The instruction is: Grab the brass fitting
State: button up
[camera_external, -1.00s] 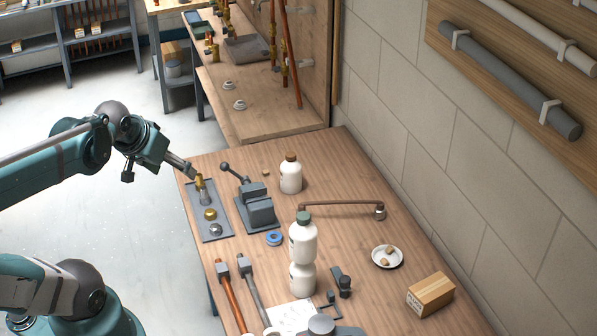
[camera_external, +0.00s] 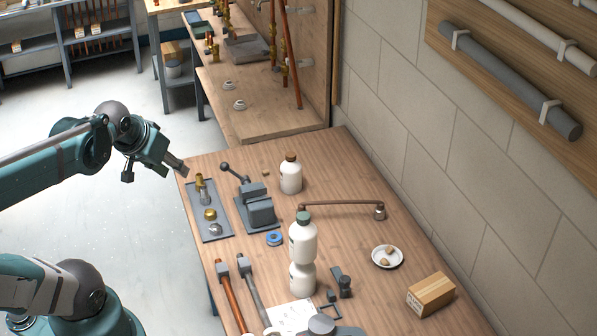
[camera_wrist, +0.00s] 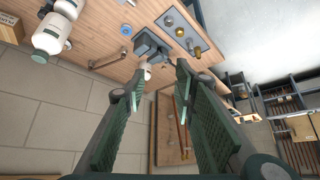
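A grey tray (camera_external: 221,235) lies at the left edge of the workbench. A tall brass fitting (camera_external: 199,181) stands near its far end, with a duller cylindrical piece (camera_external: 206,198) close beside it. A shorter brass piece (camera_external: 210,214) and a silvery round piece (camera_external: 215,229) are nearer on the tray. My gripper (camera_external: 182,168) is just up and left of the tall fitting, apart from it. In the wrist view, its fingers (camera_wrist: 160,72) are spread with nothing between them. A brass piece (camera_wrist: 197,51) shows beyond the right fingertip, on the tray (camera_wrist: 176,14).
A grey vise (camera_external: 258,208) stands right of the tray. A white bottle (camera_external: 291,178), blue tape roll (camera_external: 274,239), pipe wrenches (camera_external: 231,300) and taller white bottles (camera_external: 302,245) also occupy the bench. Open floor (camera_external: 60,210) lies left of it.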

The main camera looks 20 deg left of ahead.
jog(key=shift+w, duration=0.1)
jog(key=n+g+b, duration=0.7)
jog(key=n, duration=1.1)
send_over(198, 174)
jog(key=f, duration=2.9)
jog(key=shift+d, duration=0.2)
jog(key=shift+a+f, duration=0.15)
jog(key=shift+f, duration=0.25)
jog(key=shift+f, duration=0.1)
